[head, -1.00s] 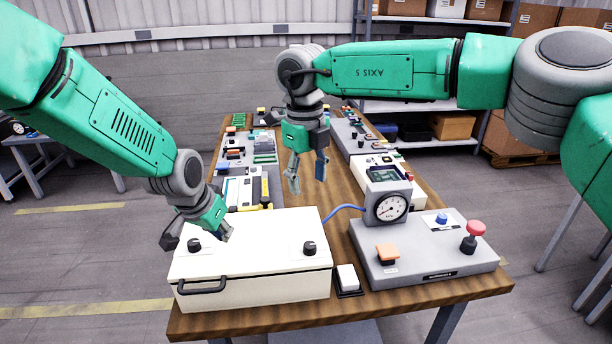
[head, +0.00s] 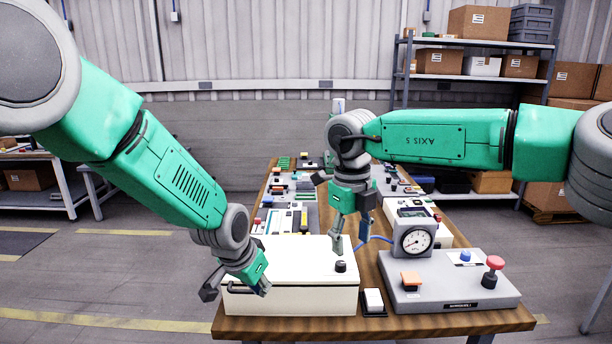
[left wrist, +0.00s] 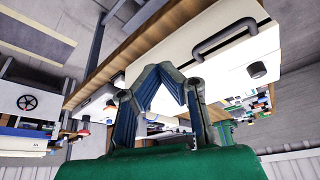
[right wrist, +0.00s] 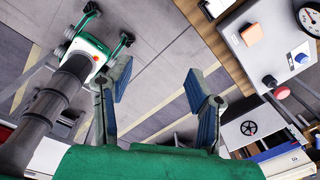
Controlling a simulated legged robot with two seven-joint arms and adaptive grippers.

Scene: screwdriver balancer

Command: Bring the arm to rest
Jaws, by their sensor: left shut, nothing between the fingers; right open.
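My left gripper (head: 264,290) is shut and empty. In the head view it overlaps the front left part of the white case (head: 320,302), hiding the left knob and much of the handle. In the left wrist view its fingertips (left wrist: 160,68) meet, with the case (left wrist: 180,55) and its handle (left wrist: 222,35) beyond. My right gripper (head: 348,246) hangs fingers-down and overlaps the case's back right part in the head view, left of the gauge (head: 416,240). In the right wrist view its fingers (right wrist: 157,82) are spread with nothing between them.
A grey control box (head: 450,290) with a red mushroom button (head: 494,264) and an orange button (head: 411,279) stands at the table's right front. A small white switch (head: 373,298) sits beside the case. Boards and tools crowd the table's far part.

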